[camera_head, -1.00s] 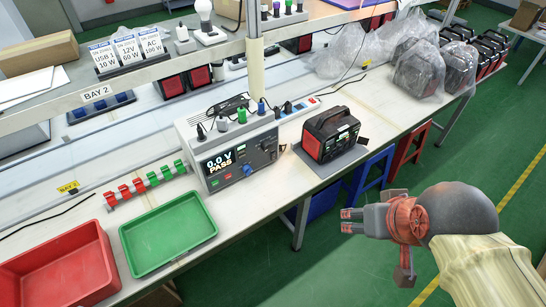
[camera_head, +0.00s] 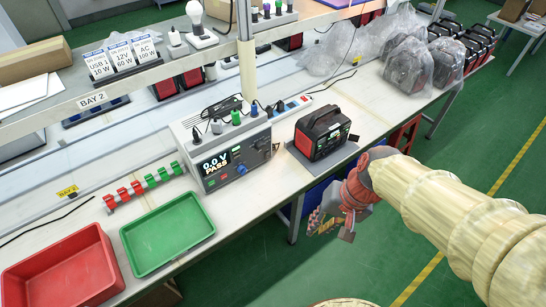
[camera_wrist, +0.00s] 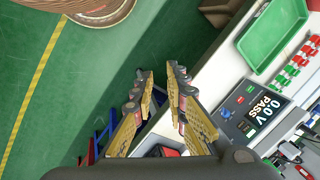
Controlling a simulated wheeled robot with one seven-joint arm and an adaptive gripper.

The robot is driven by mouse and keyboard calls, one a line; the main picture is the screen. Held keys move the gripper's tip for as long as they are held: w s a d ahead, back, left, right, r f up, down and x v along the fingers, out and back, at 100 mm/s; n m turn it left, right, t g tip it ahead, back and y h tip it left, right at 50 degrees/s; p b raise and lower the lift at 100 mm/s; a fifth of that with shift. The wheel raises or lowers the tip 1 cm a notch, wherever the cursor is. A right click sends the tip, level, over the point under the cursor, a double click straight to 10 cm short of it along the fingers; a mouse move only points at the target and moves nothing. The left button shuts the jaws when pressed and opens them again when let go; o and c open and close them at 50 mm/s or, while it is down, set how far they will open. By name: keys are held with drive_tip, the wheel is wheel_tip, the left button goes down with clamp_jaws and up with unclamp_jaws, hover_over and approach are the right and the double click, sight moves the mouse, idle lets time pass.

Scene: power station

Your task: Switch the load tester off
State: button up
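The load tester (camera_head: 232,150) is a grey box on the bench with a lit display reading 0.0 V PASS, a blue knob (camera_head: 241,169) and several small controls on its front. Cables and plugs sit on its top.
A black and red power station (camera_head: 321,135) stands on a grey mat right of the tester. A green tray (camera_head: 168,240) and a red tray (camera_head: 60,270) lie at the left. A shelf post (camera_head: 247,70) rises behind the tester. The floor in front is clear.

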drive_tip(key=w+a+f+m+y, duration=0.1)
drive_tip(key=w+a+m, duration=0.1)
drive_tip(key=w+a+f+m+y+p, duration=0.1)
drive_tip(key=w+a+f+m, duration=0.1)
drive_tip(key=a, duration=0.1)
drive_tip(key=w+a+f+m+y, duration=0.1)
drive_tip(key=w+a+m+y, duration=0.1)
drive_tip(key=shift+a+f+p, duration=0.35)
drive_tip(key=shift+p, duration=0.05)
clamp_jaws()
drive_tip(key=w+f+m+t+p, duration=0.1)
drive_tip(key=w+f+m+t, duration=0.55)
drive_tip(key=w+m, duration=0.75)
drive_tip(key=w+d+f+m+t+h, duration=0.1)
drive_tip(key=w+d+m, duration=0.3)
drive_tip(key=w+m, duration=0.2)
drive_tip(key=shift+w+d, duration=0.15)
drive_tip(key=shift+f, duration=0.15)
